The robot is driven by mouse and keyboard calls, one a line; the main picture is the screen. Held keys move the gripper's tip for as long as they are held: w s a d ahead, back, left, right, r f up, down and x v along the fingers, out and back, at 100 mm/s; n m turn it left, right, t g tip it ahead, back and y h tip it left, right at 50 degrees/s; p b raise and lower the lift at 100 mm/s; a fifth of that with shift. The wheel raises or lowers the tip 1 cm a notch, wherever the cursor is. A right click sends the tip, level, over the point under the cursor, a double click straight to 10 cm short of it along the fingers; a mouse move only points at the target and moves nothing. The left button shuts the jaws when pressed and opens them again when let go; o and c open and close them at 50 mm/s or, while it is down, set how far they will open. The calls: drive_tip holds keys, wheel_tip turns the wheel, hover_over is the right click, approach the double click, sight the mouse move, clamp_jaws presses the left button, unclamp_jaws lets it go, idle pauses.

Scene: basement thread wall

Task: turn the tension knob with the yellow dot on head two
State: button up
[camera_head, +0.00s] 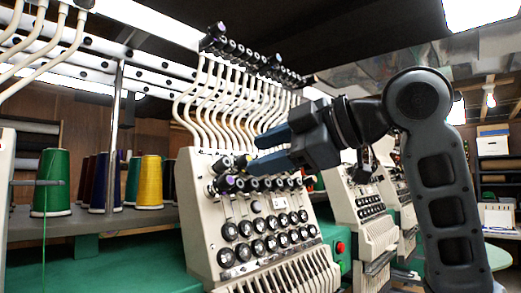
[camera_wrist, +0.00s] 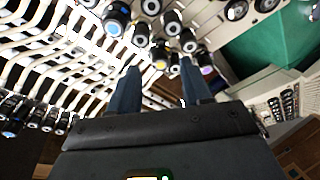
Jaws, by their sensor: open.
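The middle machine head (camera_head: 200,215) is a cream panel with rows of black tension knobs. My gripper (camera_head: 256,153) is in front of its upper knob row, with two blue fingers spread apart and nothing held. In the wrist view, a dark knob with a yellowish face (camera_wrist: 160,62) appears between the fingertips of my gripper (camera_wrist: 159,68). I cannot tell whether the fingers reach around it or stop short. A knob with a purple face (camera_wrist: 207,70) is beside the right finger. In the head view, the fingers and neighbouring knobs hide the yellow dot.
Other knobs crowd close around the fingers, including one with a bluish face (camera_wrist: 122,10). White thread tubes (camera_head: 210,105) rise behind the panel. Another head (camera_head: 350,205) stands to the right. Green (camera_head: 53,180) and yellow (camera_head: 149,182) thread cones stand on a shelf at left.

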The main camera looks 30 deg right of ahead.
drive_tip(key=shift+x, duration=0.8)
drive_tip(key=shift+s, duration=0.1)
drive_tip(key=shift+c, duration=0.5)
clamp_jaws()
